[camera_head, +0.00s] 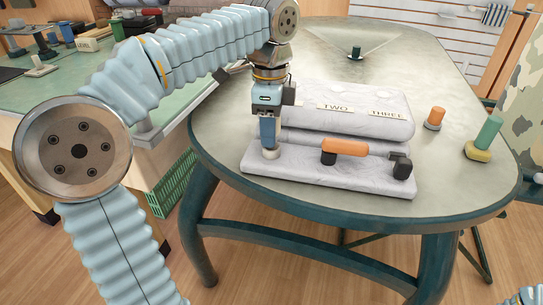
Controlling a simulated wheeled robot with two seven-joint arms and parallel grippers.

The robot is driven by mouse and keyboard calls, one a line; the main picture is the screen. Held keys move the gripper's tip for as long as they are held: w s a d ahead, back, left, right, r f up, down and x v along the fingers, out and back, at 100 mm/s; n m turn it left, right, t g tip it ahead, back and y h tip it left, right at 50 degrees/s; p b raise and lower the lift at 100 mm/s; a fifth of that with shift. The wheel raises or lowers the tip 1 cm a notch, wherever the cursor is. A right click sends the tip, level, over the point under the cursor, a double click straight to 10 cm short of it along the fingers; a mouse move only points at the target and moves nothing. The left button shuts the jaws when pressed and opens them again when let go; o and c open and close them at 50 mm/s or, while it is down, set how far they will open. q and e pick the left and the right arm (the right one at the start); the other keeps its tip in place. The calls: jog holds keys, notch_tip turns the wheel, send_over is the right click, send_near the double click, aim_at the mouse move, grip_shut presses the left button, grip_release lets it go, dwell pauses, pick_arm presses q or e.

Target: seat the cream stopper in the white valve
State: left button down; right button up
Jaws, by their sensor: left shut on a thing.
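My left gripper (269,142) points straight down over the left end of a pale grey-white stepped block (330,180) on the table. Its fingers are shut on the cream stopper, which is mostly hidden by them. A small pale round piece (271,154) shows right below the fingertips, at the block's lower step. I cannot tell whether this is the stopper's end or the white valve, nor whether the two touch. My right gripper is out of view.
On the block, an orange bar (345,147) with a black fitting and a dark fitting (401,166) stand right of the gripper. TWO and THREE labels mark the upper step. An orange peg (435,117) and a green cylinder (488,132) stand at right. The table (320,60) behind is mostly clear.

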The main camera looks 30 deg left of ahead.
pick_arm(q)
jog(key=shift+f+b, duration=0.4)
jog(key=shift+f, duration=0.45)
dwell(0.8)
jog(key=shift+r, duration=0.1)
jog(key=shift+r+p, duration=0.55)
jog(key=shift+p, duration=0.25)
jog(key=shift+f+b, duration=0.4)
jog(key=shift+f, duration=0.3)
dwell(0.6)
jog(key=shift+r+p, duration=0.65)
jog(key=shift+p, duration=0.1)
dwell(0.5)
